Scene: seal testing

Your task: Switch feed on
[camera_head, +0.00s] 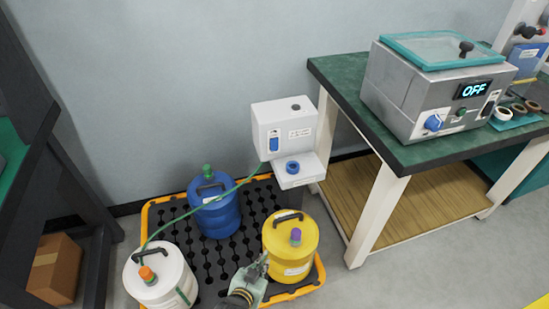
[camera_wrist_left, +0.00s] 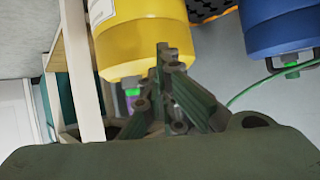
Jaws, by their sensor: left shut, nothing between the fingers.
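A white dispenser box (camera_head: 285,130) stands behind the yellow container, with a blue rocker switch (camera_head: 274,141) on its front and a dark button (camera_head: 295,107) on top. A blue ring-like part (camera_head: 292,167) is on its lower ledge. A green hose (camera_head: 240,184) runs from the box to the white container. I cannot read the switch's position. My left gripper (camera_head: 262,262) is shut and empty, in front of the yellow container and well below the switch. The wrist view shows its closed fingers (camera_wrist_left: 165,58) before the yellow container, apart or touching I cannot tell. My right gripper is out of view.
A yellow container (camera_head: 288,256), a blue container (camera_head: 214,212) and a white container (camera_head: 160,279) stand on a black, orange-rimmed pallet (camera_head: 148,217). A green-topped table (camera_head: 340,85) at right bears a metal machine (camera_head: 405,85) whose display (camera_head: 473,90) reads OFF. A cardboard box (camera_head: 56,268) is at left.

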